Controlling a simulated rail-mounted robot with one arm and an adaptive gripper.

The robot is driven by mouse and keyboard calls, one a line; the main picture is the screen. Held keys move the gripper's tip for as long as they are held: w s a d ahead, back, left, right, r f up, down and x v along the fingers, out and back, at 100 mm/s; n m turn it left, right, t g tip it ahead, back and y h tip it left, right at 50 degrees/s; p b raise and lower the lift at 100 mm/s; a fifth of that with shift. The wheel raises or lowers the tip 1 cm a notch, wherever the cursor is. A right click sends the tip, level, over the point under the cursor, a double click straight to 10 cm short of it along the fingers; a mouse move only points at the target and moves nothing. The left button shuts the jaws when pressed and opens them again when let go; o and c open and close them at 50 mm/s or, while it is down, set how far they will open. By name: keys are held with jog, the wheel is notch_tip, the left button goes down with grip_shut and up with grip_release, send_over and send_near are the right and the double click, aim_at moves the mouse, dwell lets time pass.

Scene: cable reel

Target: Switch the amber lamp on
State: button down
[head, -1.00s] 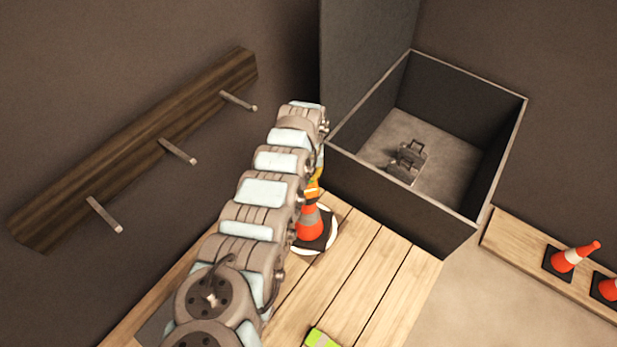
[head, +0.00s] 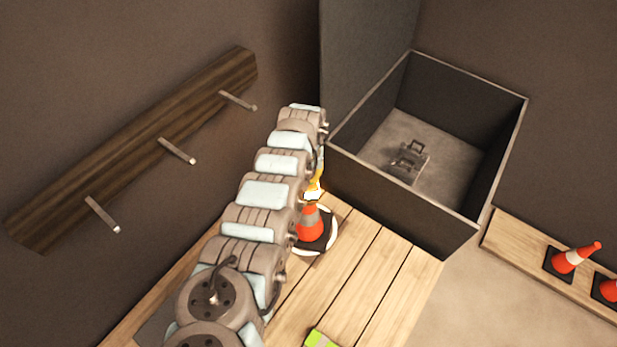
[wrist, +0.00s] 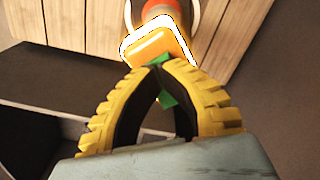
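The amber lamp (wrist: 158,44) is an orange block with a bright white glow round its edges in the wrist view. In the head view the lamp (head: 313,194) glows white and yellow near the top of an orange cone, partly behind my arm. My gripper (wrist: 160,66) has yellow ridged fingers whose tips meet right at the lamp's near edge, touching it or very close. Green shows at the tips and between the fingers. No held object is clear. In the head view the gripper is mostly hidden behind my arm.
The orange cone (head: 310,225) stands on a white-rimmed disc on the plank table (head: 350,255). A dark open bin (head: 400,205) stands right behind it. A pegged wooden rail (head: 130,150) is on the left wall. A green item (head: 322,339) lies at the table's front.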

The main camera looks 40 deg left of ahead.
jog(key=shift+r+p, duration=3.5)
jog(key=shift+p, duration=0.25)
